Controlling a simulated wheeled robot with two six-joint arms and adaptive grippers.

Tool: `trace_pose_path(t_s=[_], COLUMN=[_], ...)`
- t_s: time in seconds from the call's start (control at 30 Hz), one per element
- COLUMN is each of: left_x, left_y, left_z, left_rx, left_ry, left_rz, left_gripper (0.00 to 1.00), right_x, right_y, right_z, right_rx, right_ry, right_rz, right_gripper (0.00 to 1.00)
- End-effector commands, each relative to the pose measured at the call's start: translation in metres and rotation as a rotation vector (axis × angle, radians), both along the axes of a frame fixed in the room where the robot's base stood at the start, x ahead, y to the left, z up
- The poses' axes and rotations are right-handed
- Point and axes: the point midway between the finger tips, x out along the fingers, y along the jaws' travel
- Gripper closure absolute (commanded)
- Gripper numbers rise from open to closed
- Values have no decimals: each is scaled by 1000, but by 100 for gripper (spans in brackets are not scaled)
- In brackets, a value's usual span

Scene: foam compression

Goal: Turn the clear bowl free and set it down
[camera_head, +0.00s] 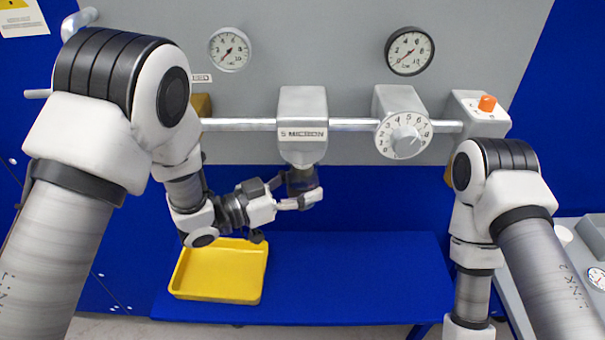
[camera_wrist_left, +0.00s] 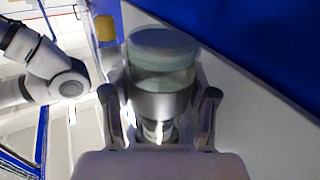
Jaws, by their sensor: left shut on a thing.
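The clear bowl (camera_head: 302,182) shows dark in the head view, directly under the grey filter housing (camera_head: 302,115) on the horizontal pipe. I cannot tell whether its joint with the housing is tight or loose. In the left wrist view the bowl (camera_wrist_left: 160,82) is a translucent, greenish cylinder between the two fingers. My left gripper (camera_head: 306,199) reaches it from the left and is shut on it; its fingers also show in the wrist view (camera_wrist_left: 158,105). My right gripper is outside the pictures; only my right arm shows.
A yellow tray (camera_head: 218,295) lies on the blue bench (camera_head: 350,280), below my left wrist, and looks empty. The bench right of it is clear. Two gauges, a numbered dial (camera_head: 404,133) and an orange-knobbed box (camera_head: 480,118) are on or near the panel.

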Motion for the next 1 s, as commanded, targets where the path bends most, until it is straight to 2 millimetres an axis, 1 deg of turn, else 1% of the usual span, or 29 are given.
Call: trace_pose_path(t_s=[0.27,1.0], left_x=[0,0], left_y=[0,0], left_z=[-2,-46], left_rx=[0,-1], left_ry=[0,0], left_rz=[0,0], left_gripper=[98,98], right_x=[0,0], right_y=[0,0], right_z=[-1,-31], right_rx=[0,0], right_ry=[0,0], right_rz=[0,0], right_gripper=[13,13])
